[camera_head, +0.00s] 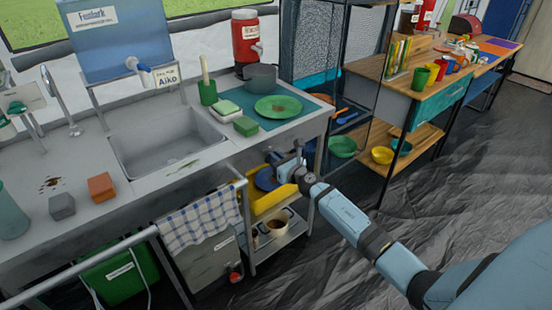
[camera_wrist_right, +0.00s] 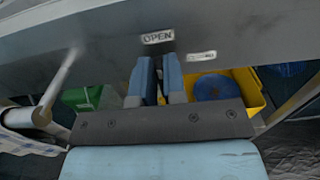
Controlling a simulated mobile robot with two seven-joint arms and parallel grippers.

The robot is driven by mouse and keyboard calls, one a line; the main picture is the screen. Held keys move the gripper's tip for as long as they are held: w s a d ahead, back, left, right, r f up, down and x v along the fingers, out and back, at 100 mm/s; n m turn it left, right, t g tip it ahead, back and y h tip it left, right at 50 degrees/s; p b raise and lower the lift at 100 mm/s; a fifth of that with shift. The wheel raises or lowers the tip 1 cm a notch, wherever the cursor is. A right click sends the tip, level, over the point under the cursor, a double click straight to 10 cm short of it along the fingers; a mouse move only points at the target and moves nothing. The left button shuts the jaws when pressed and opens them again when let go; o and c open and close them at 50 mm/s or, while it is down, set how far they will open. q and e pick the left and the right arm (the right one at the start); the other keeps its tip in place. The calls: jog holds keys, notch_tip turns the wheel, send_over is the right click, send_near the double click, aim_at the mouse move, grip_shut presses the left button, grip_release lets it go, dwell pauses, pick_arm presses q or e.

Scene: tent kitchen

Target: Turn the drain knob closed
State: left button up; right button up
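My right gripper (camera_head: 284,166) reaches to the right end of the sink counter (camera_head: 70,150), just below its front edge. In the right wrist view its two blue fingers (camera_wrist_right: 159,78) point at the grey counter front, with a narrow dark gap between them. A white label reading OPEN (camera_wrist_right: 158,36) is just above the fingertips, and a second small label (camera_wrist_right: 202,56), too blurred to read, is to the right. I cannot make out the drain knob; the fingers may hide it. Whether they hold anything is unclear. The sink basin (camera_head: 165,135) is empty. My left gripper is not in view.
A checked towel (camera_head: 200,216) hangs on the front rail. Below the counter are a yellow bin (camera_head: 270,200) with a blue item, a pot (camera_head: 276,226), a grey box (camera_head: 208,270) and a green crate (camera_head: 120,278). A shelf stands right; the floor in front is clear.

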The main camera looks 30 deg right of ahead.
grip_shut()
jog(key=m, duration=0.2)
jog(key=d+m, duration=0.1)
jog(key=m, duration=0.1)
jog(key=shift+m, duration=0.3)
pick_arm(q)
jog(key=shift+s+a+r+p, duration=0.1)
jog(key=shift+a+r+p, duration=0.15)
jog(key=shift+p, duration=1.1)
pick_arm(e)
jog(key=shift+w+d+f+m, duration=0.1)
jog(key=shift+d+f+m, duration=0.15)
jog(key=shift+m, duration=1.95)
jog(key=shift+d+f+m, duration=0.15)
jog(key=shift+f+m, duration=0.2)
jog(key=shift+m, duration=1.85)
jog(key=shift+w+d+f+m, duration=0.1)
jog(key=shift+d+f+m, duration=0.15)
jog(key=shift+m, duration=1.95)
jog(key=shift+f, duration=0.1)
jog(key=o, duration=0.6)
grip_release()
jog(key=shift+s+a, duration=0.1)
jog(key=shift+o, duration=0.2)
